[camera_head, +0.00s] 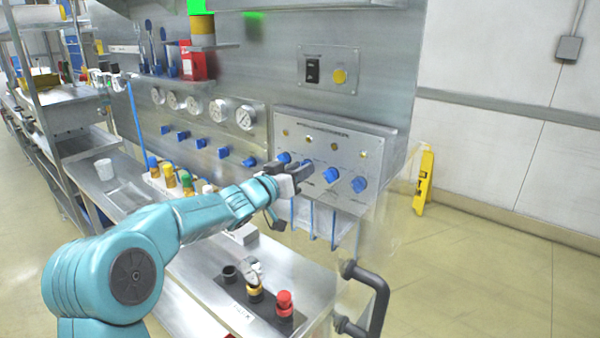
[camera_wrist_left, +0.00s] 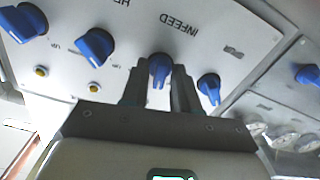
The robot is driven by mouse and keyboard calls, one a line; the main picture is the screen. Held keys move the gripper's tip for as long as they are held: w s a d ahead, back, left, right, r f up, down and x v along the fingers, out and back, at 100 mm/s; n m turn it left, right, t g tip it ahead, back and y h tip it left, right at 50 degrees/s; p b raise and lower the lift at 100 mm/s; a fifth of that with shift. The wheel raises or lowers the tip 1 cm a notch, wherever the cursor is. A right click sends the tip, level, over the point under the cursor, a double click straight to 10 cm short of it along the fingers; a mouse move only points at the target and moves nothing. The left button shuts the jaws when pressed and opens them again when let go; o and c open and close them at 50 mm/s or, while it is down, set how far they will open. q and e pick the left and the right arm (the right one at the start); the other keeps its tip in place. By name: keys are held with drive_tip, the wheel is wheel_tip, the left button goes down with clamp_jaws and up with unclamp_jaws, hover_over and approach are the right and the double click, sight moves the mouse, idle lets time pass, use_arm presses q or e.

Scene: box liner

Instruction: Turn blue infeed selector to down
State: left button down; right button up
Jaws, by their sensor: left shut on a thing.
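The blue infeed selector (camera_wrist_left: 160,68) is a knob on a silver panel, between my left gripper's fingers (camera_wrist_left: 160,92) in the left wrist view. The INFEED lettering is beside it and looks upside down there. The knob's narrow end points to the bottom of that picture, away from the lettering. In the head view my left gripper (camera_head: 300,172) is at the panel (camera_head: 335,150), shut on the selector, which it partly hides. My right gripper is not in view.
Other blue knobs sit close on both sides: one (camera_head: 284,157) to the left and two (camera_head: 331,175) (camera_head: 358,184) to the right. Blue tubes hang below the panel. A steel bench (camera_head: 290,262) holds a red-capped fitting (camera_head: 284,303). A black handle (camera_head: 378,300) is at its right end.

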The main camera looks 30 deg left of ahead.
use_arm(q)
drive_tip(key=m+b, duration=0.3)
drive_tip(key=m, duration=0.8)
drive_tip(key=shift+f, duration=0.15)
drive_tip(key=shift+m, duration=0.4)
drive_tip(key=c, duration=1.2)
unclamp_jaws()
drive_tip(key=shift+d, duration=0.1)
drive_tip(key=shift+o, duration=0.2)
drive_tip(key=s+a+b, duration=0.1)
drive_tip(key=s+b, duration=0.1)
drive_tip(key=s, duration=1.4)
drive_tip(key=shift+s+a+r, duration=0.15)
drive_tip(key=shift+s+r, duration=0.05)
drive_tip(key=shift+s, duration=0.15)
